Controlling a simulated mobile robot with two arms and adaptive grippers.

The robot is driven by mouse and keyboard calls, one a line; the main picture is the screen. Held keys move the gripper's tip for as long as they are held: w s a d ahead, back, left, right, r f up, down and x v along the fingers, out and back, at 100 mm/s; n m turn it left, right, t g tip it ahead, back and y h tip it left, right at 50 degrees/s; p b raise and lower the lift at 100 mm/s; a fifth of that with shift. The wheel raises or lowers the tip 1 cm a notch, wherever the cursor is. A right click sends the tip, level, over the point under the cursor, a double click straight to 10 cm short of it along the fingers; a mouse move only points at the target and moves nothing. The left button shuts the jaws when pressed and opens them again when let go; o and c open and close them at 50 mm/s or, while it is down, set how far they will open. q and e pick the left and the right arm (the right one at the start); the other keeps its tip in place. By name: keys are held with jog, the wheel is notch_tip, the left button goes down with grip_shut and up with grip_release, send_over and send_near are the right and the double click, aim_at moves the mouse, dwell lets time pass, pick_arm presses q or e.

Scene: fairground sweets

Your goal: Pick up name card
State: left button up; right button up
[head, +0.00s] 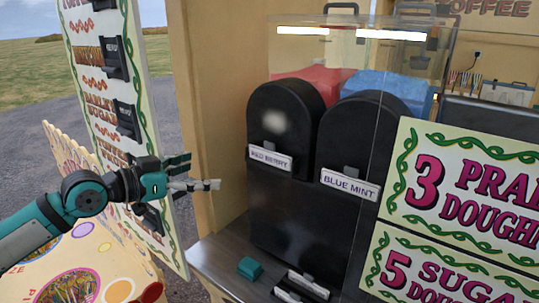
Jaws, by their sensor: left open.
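The RED BERRY name card (270,157) sits on the front of the left black dispenser. The BLUE MINT name card (350,184) sits on the right one. White card-like pieces (301,287) lie in dark holders on the metal counter, their text not readable. My left gripper (203,170) is open, its fingers pointing right, in front of the tall sign's right edge and left of the RED BERRY card. I see no card between its fingers.
The tall menu sign (122,90) with black holders stands at left. A clear panel stands before the dispensers. Price signs (468,190) block the right side. Red and blue tubs (318,78) sit behind.

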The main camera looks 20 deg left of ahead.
pick_arm(q)
notch_tip(320, 180, up, 4)
jog(key=p, duration=1.1)
send_near(271, 141)
jog(key=r+x, duration=0.1)
jog(key=x, duration=0.3)
jog(key=shift+w+d+f, duration=0.5)
jog(key=shift+w+f, duration=0.3)
jog(key=shift+w, duration=0.05)
jog(key=shift+w+f, duration=0.1)
jog(key=shift+c, duration=1)
jog(key=c, duration=0.8)
pick_arm(e)
notch_tip(271, 141, up, 12)
jog(key=shift+w+d+f, duration=0.2)
jog(key=shift+w+f, duration=0.05)
jog(key=shift+w, duration=0.1)
